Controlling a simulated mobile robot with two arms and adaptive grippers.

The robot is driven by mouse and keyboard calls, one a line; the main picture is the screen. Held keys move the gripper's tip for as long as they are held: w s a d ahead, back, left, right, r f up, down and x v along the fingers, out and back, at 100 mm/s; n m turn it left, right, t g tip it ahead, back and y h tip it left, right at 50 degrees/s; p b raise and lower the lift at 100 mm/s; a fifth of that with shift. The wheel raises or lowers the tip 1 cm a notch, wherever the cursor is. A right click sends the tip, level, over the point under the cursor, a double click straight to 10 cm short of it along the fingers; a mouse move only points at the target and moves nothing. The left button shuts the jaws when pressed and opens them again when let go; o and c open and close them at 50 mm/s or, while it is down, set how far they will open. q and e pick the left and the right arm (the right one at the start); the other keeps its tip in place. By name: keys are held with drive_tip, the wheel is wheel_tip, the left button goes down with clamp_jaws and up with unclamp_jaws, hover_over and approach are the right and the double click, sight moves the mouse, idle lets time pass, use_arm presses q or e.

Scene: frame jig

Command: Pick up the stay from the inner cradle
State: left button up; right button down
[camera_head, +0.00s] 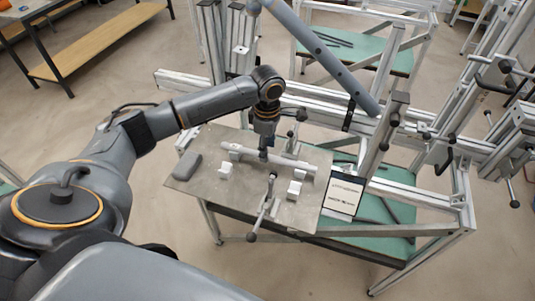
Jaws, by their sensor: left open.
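The stay (295,163) looks like a slim pale grey tube lying across the metal plate, tilted slightly down to the right. Small white cradle blocks (225,170) stand on the plate, and another pair (294,188) stands nearer the right edge. The tube's ends rest at or close to the farther blocks; the contact is too small to make out. My left gripper (264,154) points down over the tube's middle, with its tips at or just above it. It is open, and its fingers hide part of the tube. My right gripper does not show.
A toggle clamp (263,208) stands at the plate's front edge, with another (292,133) behind the tube. A dark grey block (185,165) lies on the plate (215,195) at left. A thick grey tube (330,65) slants behind. Aluminium rails with clamps crowd the right.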

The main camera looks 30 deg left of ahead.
use_arm(q)
drive_tip(key=shift+f, duration=1.3)
clamp_jaws()
drive_tip(key=shift+r, duration=0.15)
